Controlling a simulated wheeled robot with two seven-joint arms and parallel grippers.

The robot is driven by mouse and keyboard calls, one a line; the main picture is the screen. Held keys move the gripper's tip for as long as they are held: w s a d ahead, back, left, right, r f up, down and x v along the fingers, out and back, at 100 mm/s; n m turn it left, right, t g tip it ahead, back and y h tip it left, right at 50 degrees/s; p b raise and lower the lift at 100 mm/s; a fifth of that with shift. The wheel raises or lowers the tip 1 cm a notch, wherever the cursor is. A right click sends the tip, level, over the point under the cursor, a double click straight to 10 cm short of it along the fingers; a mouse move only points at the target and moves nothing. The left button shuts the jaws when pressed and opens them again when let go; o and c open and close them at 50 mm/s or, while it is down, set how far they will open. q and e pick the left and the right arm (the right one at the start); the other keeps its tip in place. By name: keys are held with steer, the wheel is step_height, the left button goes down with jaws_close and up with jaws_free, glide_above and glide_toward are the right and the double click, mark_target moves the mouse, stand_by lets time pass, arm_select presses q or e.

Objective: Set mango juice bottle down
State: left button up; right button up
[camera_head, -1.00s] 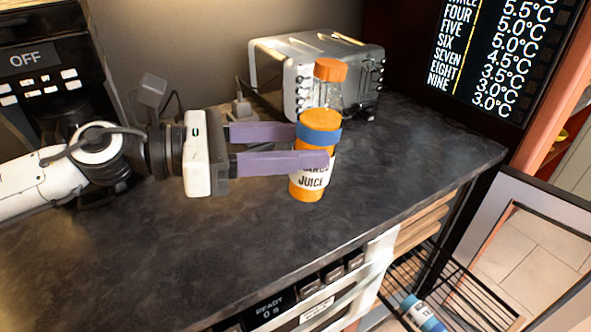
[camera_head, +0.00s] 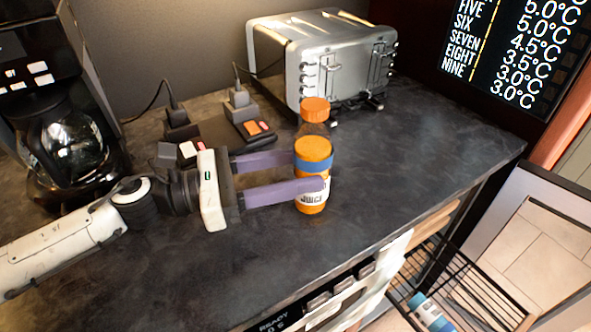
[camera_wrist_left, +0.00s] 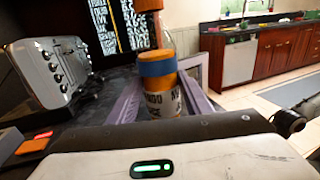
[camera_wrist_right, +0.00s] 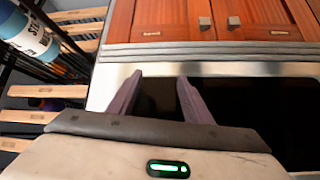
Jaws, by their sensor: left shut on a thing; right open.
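The mango juice bottle (camera_head: 313,150) is orange, with a blue band, a white label and an orange cap above a clear neck. It stands upright over the dark countertop (camera_head: 420,150), in front of the toaster. Whether its base touches the counter I cannot tell. My left gripper (camera_head: 312,174) is shut on the bottle, its purple fingers on either side of the body. The left wrist view also shows the bottle (camera_wrist_left: 158,85) between the fingers. My right gripper (camera_wrist_right: 160,82) is open and empty in the right wrist view and is outside the head view.
A silver toaster (camera_head: 335,60) stands behind the bottle. A coffee maker (camera_head: 65,140) is at the left, with plugs and a small dark box (camera_head: 235,130) near the wall. The counter right of the bottle is clear. A wire rack (camera_head: 470,285) holding a blue-labelled bottle (camera_head: 430,312) is below right.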

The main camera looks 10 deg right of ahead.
steer(key=shift+w+r, duration=0.1)
arm_select(q)
steer(key=o, duration=1.3)
steer(key=shift+f, duration=0.15)
arm_select(e)
steer(key=shift+w, duration=0.1)
arm_select(q)
steer(key=shift+o, duration=0.2)
steer(key=a, duration=0.3)
steer(key=s+a+b, duration=0.1)
steer(key=a, duration=0.3)
steer(key=a+b, duration=0.1)
steer(key=a, duration=0.3)
steer(key=shift+s+f, duration=0.1)
steer(key=shift+s, duration=0.05)
steer(key=shift+s+a+b, duration=0.1)
steer(key=shift+a+b, duration=0.2)
steer(key=shift+a, duration=0.15)
arm_select(e)
steer(key=shift+w+a+f, duration=0.1)
steer(key=shift+a+f, duration=0.4)
steer(key=shift+f, duration=0.25)
